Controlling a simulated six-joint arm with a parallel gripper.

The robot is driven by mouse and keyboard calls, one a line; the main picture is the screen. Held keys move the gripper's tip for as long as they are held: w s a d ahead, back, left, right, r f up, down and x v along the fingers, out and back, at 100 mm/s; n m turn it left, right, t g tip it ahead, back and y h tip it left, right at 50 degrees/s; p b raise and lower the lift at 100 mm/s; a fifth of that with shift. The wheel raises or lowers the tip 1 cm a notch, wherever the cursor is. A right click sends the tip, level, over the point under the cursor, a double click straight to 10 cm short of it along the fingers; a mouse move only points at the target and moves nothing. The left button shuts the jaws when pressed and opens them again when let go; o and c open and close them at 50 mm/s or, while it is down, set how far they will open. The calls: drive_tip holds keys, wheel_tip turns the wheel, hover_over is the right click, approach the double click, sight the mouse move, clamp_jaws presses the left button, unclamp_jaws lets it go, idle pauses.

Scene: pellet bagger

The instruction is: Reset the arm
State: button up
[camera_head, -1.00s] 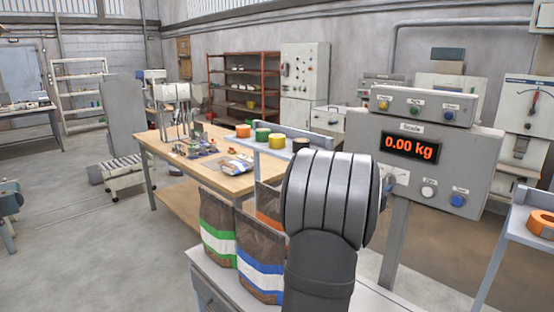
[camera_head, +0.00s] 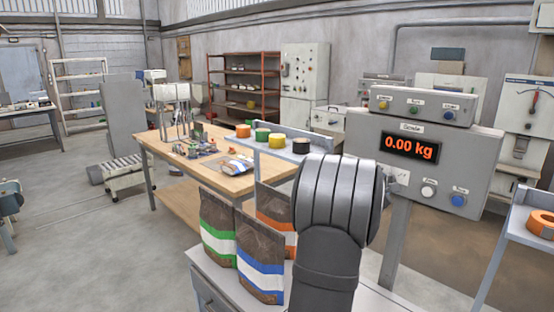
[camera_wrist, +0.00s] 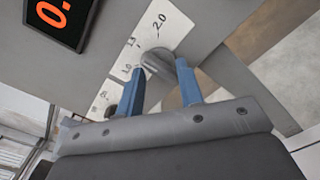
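In the wrist view my gripper (camera_wrist: 160,78) has two blue fingers standing apart, with no object carried between them. A grey dial knob (camera_wrist: 157,62) is just beyond the fingertips; I cannot tell whether a finger touches it. The knob sits on a white scale plate (camera_wrist: 167,20) marked 1.0, 1.5 and 2.0. In the head view my dark grey arm rises in front of the grey scale panel (camera_head: 470,160) and hides my gripper. The panel's display (camera_head: 410,147) reads 0.00 kg.
Bags with green (camera_head: 218,228), blue (camera_head: 261,262) and orange (camera_head: 275,215) bands stand left of my arm. A shelf with an orange roll (camera_head: 541,223) is at the right edge. Floor at left is mostly open.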

drive_tip(key=shift+s+a+m, duration=1.2)
drive_tip(key=shift+s+a, duration=0.55)
drive_tip(key=shift+a, duration=0.05)
drive_tip(key=s+a+r+n, duration=0.1)
drive_tip(key=s+a+n, duration=0.6)
drive_tip(key=s+a, duration=0.15)
drive_tip(key=x, duration=1.7)
drive_tip(key=shift+s+d+r, duration=0.1)
drive_tip(key=shift+d, duration=0.1)
clamp_jaws()
